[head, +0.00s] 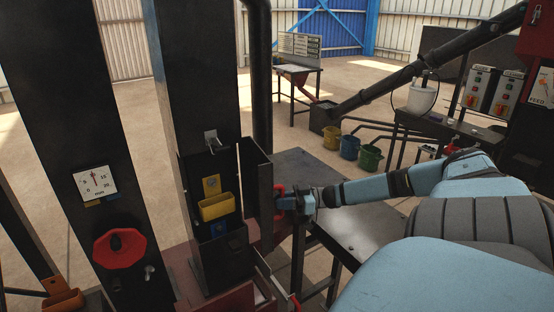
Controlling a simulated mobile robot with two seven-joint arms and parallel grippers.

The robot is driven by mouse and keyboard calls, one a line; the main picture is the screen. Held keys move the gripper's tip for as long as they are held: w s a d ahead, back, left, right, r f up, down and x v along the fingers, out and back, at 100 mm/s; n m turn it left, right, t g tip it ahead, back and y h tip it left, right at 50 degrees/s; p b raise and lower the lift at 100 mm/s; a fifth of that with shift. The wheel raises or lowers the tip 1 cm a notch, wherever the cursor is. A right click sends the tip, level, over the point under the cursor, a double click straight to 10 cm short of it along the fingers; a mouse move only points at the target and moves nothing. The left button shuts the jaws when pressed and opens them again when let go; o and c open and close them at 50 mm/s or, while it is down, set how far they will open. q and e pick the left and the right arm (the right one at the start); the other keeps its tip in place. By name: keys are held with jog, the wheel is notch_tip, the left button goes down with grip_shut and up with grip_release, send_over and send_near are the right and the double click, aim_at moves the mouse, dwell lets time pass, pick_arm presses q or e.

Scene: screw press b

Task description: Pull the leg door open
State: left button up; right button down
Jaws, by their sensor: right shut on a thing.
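The leg door (257,178) is a dark metal panel on the right side of the black press leg (195,75). It stands swung out from the leg, which shows an open compartment. Inside are a yellow cup (217,208) and small yellow and blue tags. My right gripper (282,201) is at the outer side of the door, shut on its red handle (279,189). The fingers partly hide the handle. My left gripper is not in view.
A dark metal table (362,223) stands right behind the door, under my right arm. A red knob (120,249) and a dial (95,186) are on the left leg. A red-handled lever (295,301) is below the door. Colored buckets (350,147) stand farther back.

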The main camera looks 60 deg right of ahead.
jog(key=shift+w+d+r, duration=0.1)
jog(key=shift+d+r, duration=0.05)
jog(key=shift+d, duration=0.25)
jog(key=c, duration=1.3)
grip_release()
jog(key=shift+o, duration=1)
jog(key=shift+w, duration=0.15)
jog(key=p+v, duration=0.2)
jog(key=v, duration=1.2)
jog(key=shift+a, duration=0.15)
